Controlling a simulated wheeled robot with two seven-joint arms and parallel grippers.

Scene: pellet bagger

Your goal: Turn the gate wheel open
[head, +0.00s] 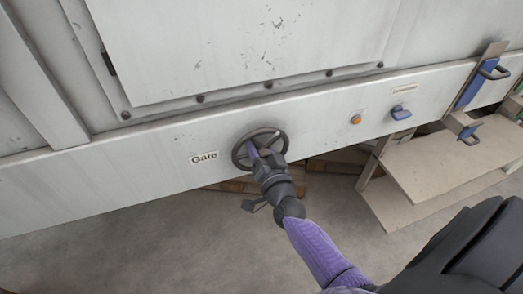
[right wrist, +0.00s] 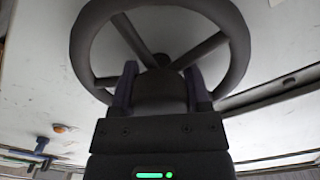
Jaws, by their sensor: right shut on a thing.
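The gate wheel (head: 236,152) is a dark round handwheel with spokes on the pale machine panel, just right of the "Gate" label (head: 204,158). My right gripper (head: 262,155) is at the wheel, with its arm coming in from the lower right. In the right wrist view the wheel's rim (right wrist: 240,50) fills the upper middle, and the gripper's two fingers (right wrist: 160,88) reach in at its lower side and are shut on it. The gripper body hides the lower part of the rim. My left gripper is not in view.
To the right on the panel are an orange button (head: 356,119) and a blue knob (head: 400,113). A blue lever-like clamp (head: 475,85) stands farther right above a beige shelf (head: 440,160). Wooden pallet boards (head: 330,163) lie beneath the panel. Open grey floor (head: 150,235) lies at the lower left.

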